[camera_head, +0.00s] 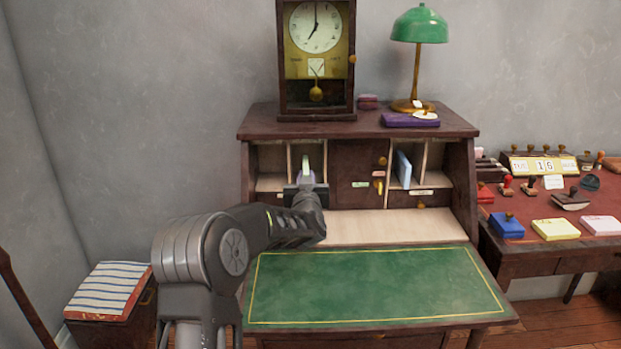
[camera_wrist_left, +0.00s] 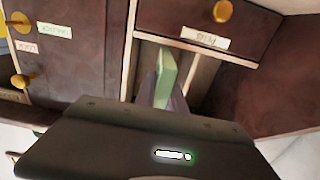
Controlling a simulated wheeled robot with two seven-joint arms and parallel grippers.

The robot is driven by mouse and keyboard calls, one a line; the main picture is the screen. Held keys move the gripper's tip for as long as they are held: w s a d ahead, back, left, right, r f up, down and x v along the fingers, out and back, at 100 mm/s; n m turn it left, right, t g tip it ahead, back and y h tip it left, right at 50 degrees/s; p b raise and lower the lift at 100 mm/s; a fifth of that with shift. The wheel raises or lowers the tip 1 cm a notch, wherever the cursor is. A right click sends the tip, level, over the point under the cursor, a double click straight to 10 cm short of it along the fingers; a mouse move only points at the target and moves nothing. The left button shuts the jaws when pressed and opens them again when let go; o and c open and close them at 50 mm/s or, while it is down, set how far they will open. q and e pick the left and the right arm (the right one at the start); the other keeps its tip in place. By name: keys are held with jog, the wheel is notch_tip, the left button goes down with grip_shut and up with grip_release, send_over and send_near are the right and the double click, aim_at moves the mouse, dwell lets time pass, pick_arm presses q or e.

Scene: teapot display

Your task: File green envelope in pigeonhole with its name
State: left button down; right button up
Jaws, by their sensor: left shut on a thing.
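The green envelope (camera_head: 305,166) is held upright at the mouth of the left pigeonholes of the dark wooden desk. In the left wrist view the green envelope (camera_wrist_left: 166,78) is edge-on, in front of a narrow slot between pale dividers. My left gripper (camera_head: 305,186) is shut on it; its fingertips are mostly hidden. A name label (camera_wrist_left: 205,38) is fixed beside this slot, its lettering upside down and too small to read surely. How deep the envelope sits in the slot I cannot tell. My right gripper is not in view.
A blue envelope (camera_head: 403,168) stands in a right pigeonhole. A clock (camera_head: 316,60) and a green lamp (camera_head: 420,26) stand on top. The green writing surface (camera_head: 375,285) is clear.

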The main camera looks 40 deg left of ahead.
pick_arm(q)
jog(key=shift+w+a, duration=0.25)
jog(key=shift+w, duration=0.55)
jog(key=c, duration=1.3)
grip_release()
jog(key=shift+s, duration=0.1)
jog(key=v, duration=0.8)
jog(key=shift+r, duration=0.15)
